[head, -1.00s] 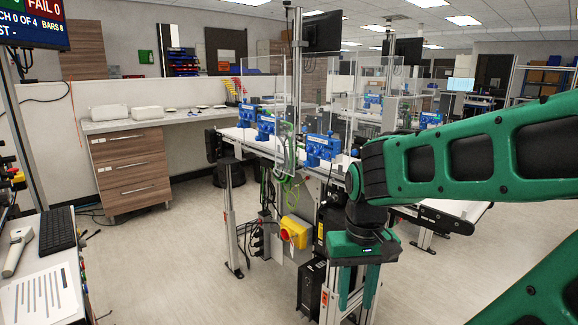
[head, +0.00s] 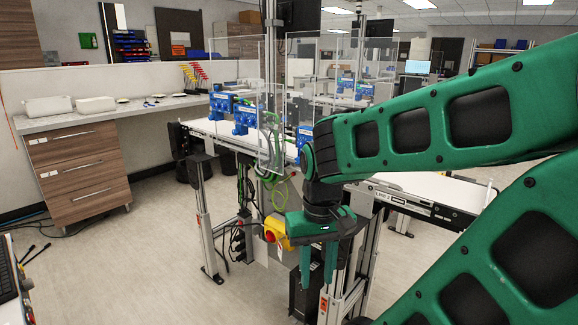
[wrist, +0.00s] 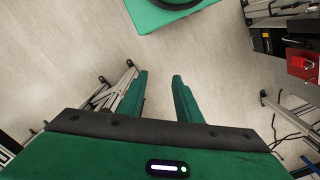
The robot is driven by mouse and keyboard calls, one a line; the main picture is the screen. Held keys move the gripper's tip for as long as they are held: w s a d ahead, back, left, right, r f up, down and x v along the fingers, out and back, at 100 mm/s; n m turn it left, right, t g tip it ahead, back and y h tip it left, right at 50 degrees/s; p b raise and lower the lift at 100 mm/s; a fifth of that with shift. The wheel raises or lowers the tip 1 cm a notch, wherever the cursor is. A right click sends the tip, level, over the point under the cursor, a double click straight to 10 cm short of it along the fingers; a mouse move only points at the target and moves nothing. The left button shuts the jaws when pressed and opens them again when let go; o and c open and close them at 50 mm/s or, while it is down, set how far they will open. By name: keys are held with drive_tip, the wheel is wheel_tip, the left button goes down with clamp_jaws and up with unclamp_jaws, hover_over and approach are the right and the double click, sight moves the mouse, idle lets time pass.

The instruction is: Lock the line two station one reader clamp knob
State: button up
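My gripper (head: 318,268) hangs pointing down in front of the conveyor in the head view. In the wrist view its two green fingers (wrist: 158,98) stand apart with only floor between them, so it is open and empty. Blue fixtures stand along the conveyor (head: 215,128) behind clear panels: one at the left (head: 220,103), one beside it (head: 245,117), and one partly hidden by my arm (head: 304,136). The reader clamp knob is too small to make out, and I cannot tell which fixture belongs to line two station one.
A yellow box with a red knob (head: 274,234) hangs below the conveyor. Conveyor legs (head: 203,225) stand on the floor. A wooden drawer cabinet (head: 82,175) is at the left. The floor between the cabinet and the conveyor is clear.

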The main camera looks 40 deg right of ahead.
drive_tip(key=shift+o, duration=1.2)
drive_tip(key=shift+s+r, duration=0.15)
drive_tip(key=shift+s, duration=0.25)
drive_tip(key=w+d+f+n+g+h, duration=0.1)
drive_tip(key=w+d+f+n+h, duration=0.1)
drive_tip(key=w+d+f+n, duration=0.3)
drive_tip(key=w+d+n+g+h, duration=0.1)
drive_tip(key=w+d+n+h, duration=0.1)
drive_tip(key=w+d, duration=0.5)
drive_tip(key=n+t+h, duration=0.4)
drive_tip(key=n+h, duration=1)
drive_tip(key=n, duration=0.3)
approach(297, 162)
drive_tip(key=d, duration=0.5)
drive_tip(key=w+d, duration=0.1)
drive_tip(key=d, duration=0.2)
drive_tip(key=shift+f, duration=0.1)
